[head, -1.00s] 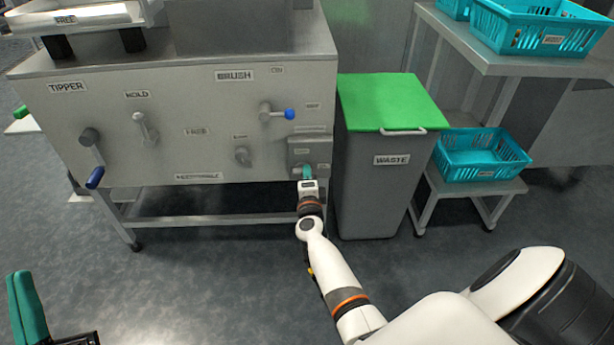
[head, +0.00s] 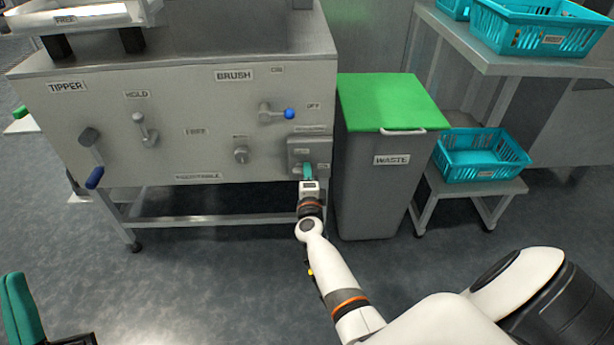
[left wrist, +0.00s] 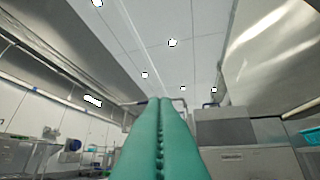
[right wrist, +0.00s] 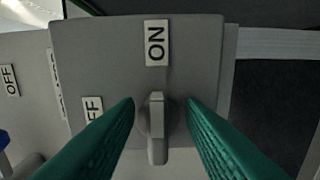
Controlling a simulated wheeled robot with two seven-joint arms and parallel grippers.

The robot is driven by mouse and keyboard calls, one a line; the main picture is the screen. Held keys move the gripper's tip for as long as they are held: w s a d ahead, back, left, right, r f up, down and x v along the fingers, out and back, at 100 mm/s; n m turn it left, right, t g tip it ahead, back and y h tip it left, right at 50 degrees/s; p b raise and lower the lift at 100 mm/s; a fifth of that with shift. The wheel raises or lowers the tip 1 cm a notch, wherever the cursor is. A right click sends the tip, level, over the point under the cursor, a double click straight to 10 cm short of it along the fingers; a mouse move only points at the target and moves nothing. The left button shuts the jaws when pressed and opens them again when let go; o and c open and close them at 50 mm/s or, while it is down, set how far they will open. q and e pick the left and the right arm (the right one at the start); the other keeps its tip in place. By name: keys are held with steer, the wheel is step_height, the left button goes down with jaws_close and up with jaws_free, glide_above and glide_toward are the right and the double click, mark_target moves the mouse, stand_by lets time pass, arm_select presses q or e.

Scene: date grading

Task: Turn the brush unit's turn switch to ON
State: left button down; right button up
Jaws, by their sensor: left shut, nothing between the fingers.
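The grey switch box (head: 309,150) is at the lower right of the machine panel. In the right wrist view its turn handle (right wrist: 157,128) lies in line with the ON label (right wrist: 156,43), not the OFF label (right wrist: 93,108) at left. My right gripper (right wrist: 160,103) is open, its green fingers on either side of the handle with a gap visible at each side. In the head view my right gripper (head: 308,173) hides part of this switch. Higher up, beside the BRUSH label (head: 234,75), a blue-tipped lever (head: 288,114) points right, towards OFF. My left gripper (head: 16,285) is shut and empty, low at left.
Other handles sit on the panel: the TIPPER lever (head: 94,177), the HOLD lever (head: 140,120) and a small knob (head: 241,155). A grey waste bin (head: 370,190) with a green lid stands just right of the machine. A teal crate (head: 480,160) sits on a low stand.

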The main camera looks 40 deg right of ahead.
arm_select(q)
steer(key=shift+h, duration=0.3)
